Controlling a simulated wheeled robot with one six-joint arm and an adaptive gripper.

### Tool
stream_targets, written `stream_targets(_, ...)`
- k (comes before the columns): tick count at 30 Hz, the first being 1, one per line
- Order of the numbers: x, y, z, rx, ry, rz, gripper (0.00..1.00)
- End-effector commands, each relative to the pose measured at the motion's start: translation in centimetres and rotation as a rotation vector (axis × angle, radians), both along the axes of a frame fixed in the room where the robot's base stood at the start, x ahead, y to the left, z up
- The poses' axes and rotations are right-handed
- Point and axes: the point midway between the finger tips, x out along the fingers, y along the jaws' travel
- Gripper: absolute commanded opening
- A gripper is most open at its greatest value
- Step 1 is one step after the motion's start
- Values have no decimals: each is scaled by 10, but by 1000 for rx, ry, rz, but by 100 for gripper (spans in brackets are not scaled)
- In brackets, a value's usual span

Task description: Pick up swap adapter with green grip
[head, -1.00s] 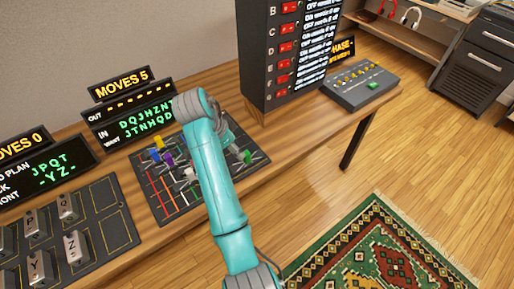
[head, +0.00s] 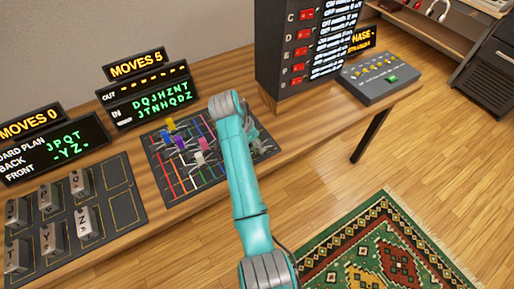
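The dark board (head: 163,172) with coloured lines lies on the wooden bench and carries several small adapters. The adapter with the green grip cannot be made out now; my arm covers the right part of the board. My gripper (head: 258,141) is mostly hidden behind my teal arm link, low over the board's right end. Its fingers are not clear, so I cannot tell if it is open or shut.
A tall black switch cabinet (head: 268,55) stands behind the board's right side. A grey console (head: 372,91) with a green button sits at the bench's right end. Left are display signs (head: 145,98) and a lettered key tray (head: 123,205). A patterned rug (head: 375,250) covers the floor.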

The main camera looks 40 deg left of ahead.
Motion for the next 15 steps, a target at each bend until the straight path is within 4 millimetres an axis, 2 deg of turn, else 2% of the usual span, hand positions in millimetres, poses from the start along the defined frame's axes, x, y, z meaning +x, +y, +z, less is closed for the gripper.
stream_targets(3, 3, -2, -8, -1, 0, 0, 52)
stream_targets(10, 4, -2, -9, 0, 0, 0, 52)
stream_targets(11, 4, -2, -9, 0, 0, 0, 50)
stream_targets(15, 4, -2, -9, 1, 0, 0, 15)
